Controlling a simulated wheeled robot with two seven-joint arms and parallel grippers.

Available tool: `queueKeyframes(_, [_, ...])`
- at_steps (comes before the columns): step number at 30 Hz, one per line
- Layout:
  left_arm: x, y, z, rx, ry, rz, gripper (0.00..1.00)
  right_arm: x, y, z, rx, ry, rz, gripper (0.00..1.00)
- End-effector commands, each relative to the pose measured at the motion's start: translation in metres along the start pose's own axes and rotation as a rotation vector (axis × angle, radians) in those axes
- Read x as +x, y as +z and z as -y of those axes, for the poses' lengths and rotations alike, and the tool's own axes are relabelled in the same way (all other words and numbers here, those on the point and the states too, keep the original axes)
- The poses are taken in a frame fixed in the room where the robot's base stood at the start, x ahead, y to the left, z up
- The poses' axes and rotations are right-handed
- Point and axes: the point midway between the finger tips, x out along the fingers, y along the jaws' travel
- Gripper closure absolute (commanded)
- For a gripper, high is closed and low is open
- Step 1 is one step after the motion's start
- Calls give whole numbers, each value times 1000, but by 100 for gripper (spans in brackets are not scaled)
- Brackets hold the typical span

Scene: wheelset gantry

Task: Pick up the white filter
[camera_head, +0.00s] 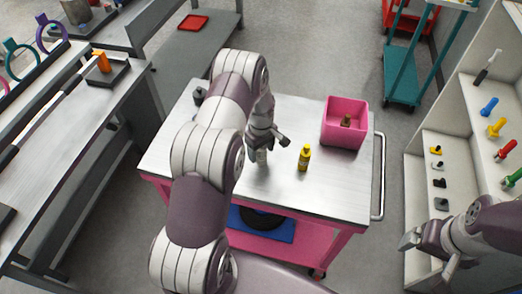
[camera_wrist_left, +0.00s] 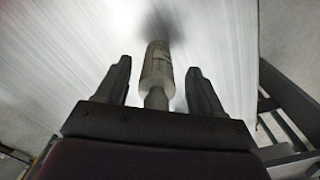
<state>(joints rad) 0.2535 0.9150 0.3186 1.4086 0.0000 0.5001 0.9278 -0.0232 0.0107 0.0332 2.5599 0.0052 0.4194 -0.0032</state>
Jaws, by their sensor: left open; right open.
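The white filter (camera_head: 261,158) is a small pale cylinder on the metal top of the pink cart, partly hidden by my left gripper in the head view. In the left wrist view the filter (camera_wrist_left: 157,72) shows as a whitish cylinder with a narrower neck, between the two dark fingers. My left gripper (camera_head: 264,146) is above the filter. In the left wrist view its fingers (camera_wrist_left: 158,82) are open, with a visible gap on each side of the filter. My right gripper (camera_head: 420,242) is open, away from the cart near the right shelf.
A yellow bottle (camera_head: 304,158) stands right of the filter. A pink bin (camera_head: 345,122) with a small brownish item stands at the cart's back right. A small dark object (camera_head: 199,96) is at the back left. The shelf (camera_head: 451,120) with tools is at right; the cart top (camera_head: 320,200) is clear in front.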

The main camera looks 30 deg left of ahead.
Motion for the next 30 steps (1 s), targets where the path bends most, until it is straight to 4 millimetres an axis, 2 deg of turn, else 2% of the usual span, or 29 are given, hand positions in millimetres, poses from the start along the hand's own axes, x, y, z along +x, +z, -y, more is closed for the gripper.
queueKeyframes(4, [0, 0, 0, 1, 1, -1, 32, 1, 0, 0, 0, 0, 0, 7])
queueKeyframes(5, [0, 0, 0, 1, 1, -1, 36, 1, 0, 0, 0, 0, 0, 7])
queueKeyframes(6, [0, 0, 0, 1, 1, -1, 49, 1, 0, 0, 0, 0, 1, 7])
queueKeyframes(10, [0, 0, 0, 1, 1, 0, 91, 1, 0, 0, 0, 0, 0, 7])
queueKeyframes(22, [-6, -1, -1, 1, 2, -2, 91, 5, 1, 0, 0, 0, 0, 7])
queueKeyframes(28, [-37, -1, -2, 1, 5, -4, 91, 22, 3, 0, 0, 0, 0, 7])
queueKeyframes(30, [-46, 15, -4, 5, 3, -2, 91, 26, 3, 0, 0, 0, 1, 7])
